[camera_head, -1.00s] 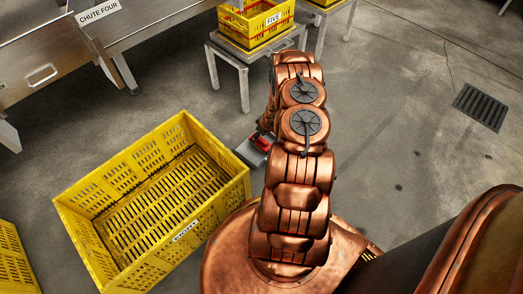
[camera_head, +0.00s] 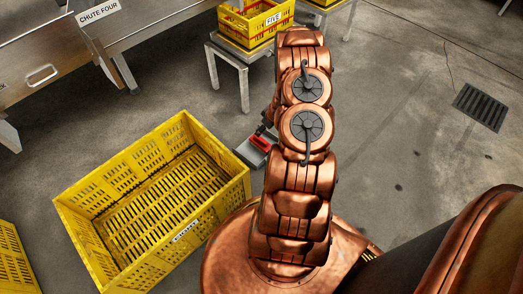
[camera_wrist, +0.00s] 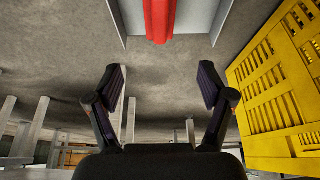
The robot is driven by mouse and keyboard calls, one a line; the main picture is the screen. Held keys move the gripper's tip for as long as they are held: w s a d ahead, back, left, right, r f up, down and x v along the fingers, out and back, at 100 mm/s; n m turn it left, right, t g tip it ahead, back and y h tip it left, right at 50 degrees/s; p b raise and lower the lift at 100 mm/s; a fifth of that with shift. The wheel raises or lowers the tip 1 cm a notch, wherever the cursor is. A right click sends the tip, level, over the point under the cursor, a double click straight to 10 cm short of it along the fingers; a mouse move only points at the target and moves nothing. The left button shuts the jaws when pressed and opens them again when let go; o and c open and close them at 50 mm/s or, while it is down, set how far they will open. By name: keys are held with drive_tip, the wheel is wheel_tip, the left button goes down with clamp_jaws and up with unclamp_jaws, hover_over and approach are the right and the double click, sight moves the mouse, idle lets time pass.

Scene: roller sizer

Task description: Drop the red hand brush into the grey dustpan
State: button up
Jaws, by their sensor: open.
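The red hand brush (camera_head: 261,143) lies in the grey dustpan (camera_head: 247,153) on the floor, beside the right end of the large yellow crate. In the wrist view the brush (camera_wrist: 159,18) shows at the top edge, between the pan's side walls (camera_wrist: 203,14); its far part is cut off. My gripper (camera_wrist: 162,85) is open and empty, its fingers spread and apart from the brush. In the head view my gripper (camera_head: 264,127) is small and dark beside the brush, and my arm partly hides the area to its right.
A large yellow crate (camera_head: 75,205) stands on the floor to the left. A metal table (camera_head: 240,62) with a smaller yellow crate (camera_head: 265,32) labelled FIVE is behind. A steel chute frame stands at upper left. The floor at right is clear around a drain grate (camera_head: 480,107).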

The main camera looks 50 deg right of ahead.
drive_tip(key=shift+v, duration=1.9)
